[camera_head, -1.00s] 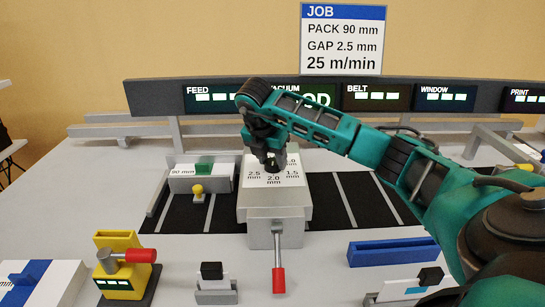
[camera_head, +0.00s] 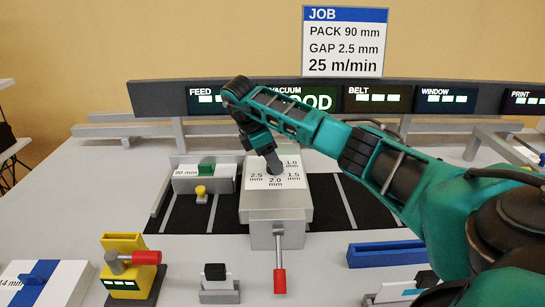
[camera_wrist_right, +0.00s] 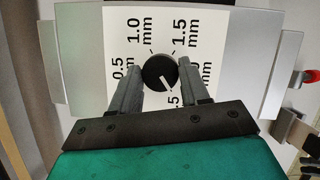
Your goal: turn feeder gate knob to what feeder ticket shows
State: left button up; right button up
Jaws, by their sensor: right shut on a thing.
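The job ticket (camera_head: 344,42) at the back reads PACK 90 mm, GAP 2.5 mm, 25 m/min. The black round gate knob (camera_wrist_right: 159,72) sits on a white dial plate (camera_head: 255,184) on top of a grey box. Its white pointer line faces lower right in the right wrist view, toward a partly hidden label ending in .5 mm. The right gripper (camera_head: 274,168) comes down onto the dial. Its fingers (camera_wrist_right: 159,88) are shut on the knob, one on each side; in the head view they hide it. My left gripper is out of view.
A red-tipped lever (camera_head: 280,281) sticks out in front of the grey box. A yellow unit with a red handle (camera_head: 146,257) stands at front left, a blue bar (camera_head: 386,253) at right. A dark display rail (camera_head: 160,95) runs behind.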

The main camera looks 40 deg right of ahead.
jog(key=shift+m, duration=0.6)
jog(key=o, duration=1)
jog(key=v, duration=1.3)
jog(key=shift+w+d+p, duration=0.15)
jog(key=shift+w+p, duration=0.05)
jog(key=shift+p, duration=0.15)
